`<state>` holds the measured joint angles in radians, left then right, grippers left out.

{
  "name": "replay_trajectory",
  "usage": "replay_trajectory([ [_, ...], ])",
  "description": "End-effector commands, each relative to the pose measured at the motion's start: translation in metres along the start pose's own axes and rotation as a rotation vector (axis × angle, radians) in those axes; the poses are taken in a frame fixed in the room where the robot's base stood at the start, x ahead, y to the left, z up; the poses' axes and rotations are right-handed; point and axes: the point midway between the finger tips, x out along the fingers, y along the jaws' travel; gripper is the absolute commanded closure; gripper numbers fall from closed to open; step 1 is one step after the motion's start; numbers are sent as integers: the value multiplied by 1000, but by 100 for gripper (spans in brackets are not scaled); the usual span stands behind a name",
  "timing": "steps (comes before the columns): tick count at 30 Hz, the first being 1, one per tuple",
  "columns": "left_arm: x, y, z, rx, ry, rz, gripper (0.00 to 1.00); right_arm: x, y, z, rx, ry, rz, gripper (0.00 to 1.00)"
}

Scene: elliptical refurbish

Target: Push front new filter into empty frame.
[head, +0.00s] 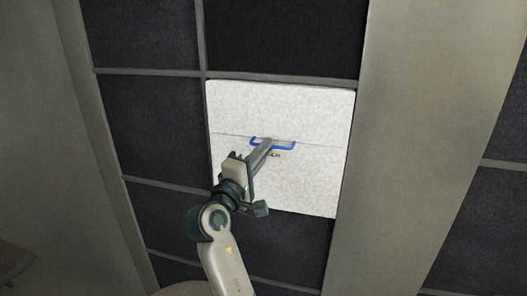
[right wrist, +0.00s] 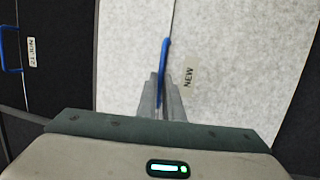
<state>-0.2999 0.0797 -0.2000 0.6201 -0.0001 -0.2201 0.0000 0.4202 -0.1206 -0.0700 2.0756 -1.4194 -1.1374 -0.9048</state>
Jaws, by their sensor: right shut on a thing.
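The new filter (head: 310,180) is a white speckled square panel with a blue handle (head: 290,147) at its middle. It stands at a cell of the dark wall grid, its edges close to the grey bars; I cannot tell how deep it sits. My right gripper (head: 268,145) is shut on the blue handle. In the right wrist view, the fingers (right wrist: 162,95) close around the handle (right wrist: 164,60), beside a "NEW" label (right wrist: 188,78) on the white filter (right wrist: 235,60). The empty frame behind the filter is hidden. My left gripper is out of view.
Dark panels (head: 150,125) in grey bars (head: 150,72) surround the filter. A beige upright (head: 425,110) stands close at its right. In the right wrist view, a dark panel (right wrist: 60,80) with a blue handle (right wrist: 10,48) and a label is at the left.

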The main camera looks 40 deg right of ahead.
Motion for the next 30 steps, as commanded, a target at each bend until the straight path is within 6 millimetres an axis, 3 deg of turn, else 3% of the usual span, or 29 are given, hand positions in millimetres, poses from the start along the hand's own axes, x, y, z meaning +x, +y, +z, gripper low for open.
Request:
replay_trajectory([
  [30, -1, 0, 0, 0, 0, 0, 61, 10, -1, -2, 0, 1, 2, 100],
])
